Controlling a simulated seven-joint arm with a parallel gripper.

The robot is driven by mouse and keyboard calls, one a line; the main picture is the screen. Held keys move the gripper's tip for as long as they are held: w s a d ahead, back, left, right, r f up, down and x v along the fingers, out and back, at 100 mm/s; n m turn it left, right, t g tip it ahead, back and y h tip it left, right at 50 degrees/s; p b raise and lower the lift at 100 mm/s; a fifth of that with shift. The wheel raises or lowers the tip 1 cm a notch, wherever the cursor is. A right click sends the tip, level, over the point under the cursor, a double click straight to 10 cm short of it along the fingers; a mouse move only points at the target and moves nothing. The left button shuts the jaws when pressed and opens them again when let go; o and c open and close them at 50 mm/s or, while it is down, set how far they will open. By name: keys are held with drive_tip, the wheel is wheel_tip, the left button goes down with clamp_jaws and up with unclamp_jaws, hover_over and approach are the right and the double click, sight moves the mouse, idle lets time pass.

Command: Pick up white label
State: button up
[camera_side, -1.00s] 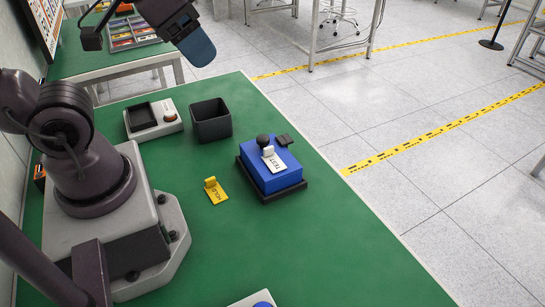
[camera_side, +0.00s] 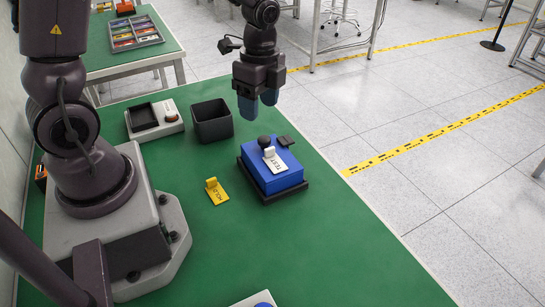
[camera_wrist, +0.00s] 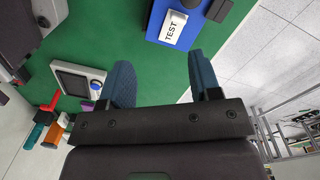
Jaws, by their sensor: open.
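The white label (camera_side: 275,161) reads TEST and has a small upright tab. It lies on top of a blue block (camera_side: 285,181), beside a black round knob (camera_side: 264,141). My gripper (camera_side: 259,108) is in the air above and behind the blue block, fingers pointing down, open and empty. In the wrist view the white label (camera_wrist: 173,27) shows at the top, beyond the blue fingertips (camera_wrist: 161,75), on the blue block (camera_wrist: 163,8). The gripper is apart from the label.
A yellow HOLD label (camera_side: 214,191) lies on the green table (camera_side: 320,245) left of the blue block. A black open bin (camera_side: 212,121) and a grey device with a dark recess (camera_side: 155,120) stand behind. The front of the table is mostly clear.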

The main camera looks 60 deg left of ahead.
drive_tip(key=w+m, duration=0.1)
drive_tip(key=m, duration=0.5)
hover_over(269, 148)
drive_tip(key=shift+t, duration=0.3)
wheel_tip(269, 148, down, 7)
drive_tip(key=shift+s, duration=0.15)
drive_tip(key=shift+w+f, duration=0.2)
drive_tip(key=shift+f, duration=2.8)
drive_tip(key=shift+c, duration=0.4)
drive_tip(key=c, duration=0.9)
